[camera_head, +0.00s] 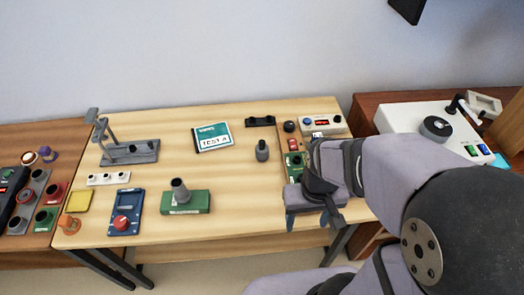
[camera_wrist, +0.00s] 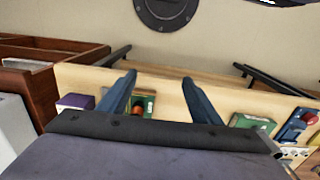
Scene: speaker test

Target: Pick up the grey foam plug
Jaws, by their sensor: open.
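A grey tapered plug (camera_head: 180,190) stands upright in a green block (camera_head: 186,203) near the front middle of the light wooden table. A second, darker grey round piece (camera_head: 262,151) stands on bare wood further back; I cannot tell from its looks which of the two is foam. My gripper (camera_head: 314,222) is at the table's front right, to the right of both grey pieces. In the wrist view my gripper (camera_wrist: 159,78) shows its two blue-grey fingers spread apart, with nothing held between them.
A brown tray (camera_head: 283,137) with coloured parts lies left of and behind my wrist. A blue box with a red knob (camera_head: 123,222), a grey stand (camera_head: 140,153) and a teal-white card (camera_head: 212,137) are further left. Bare wood lies between the green block and my gripper.

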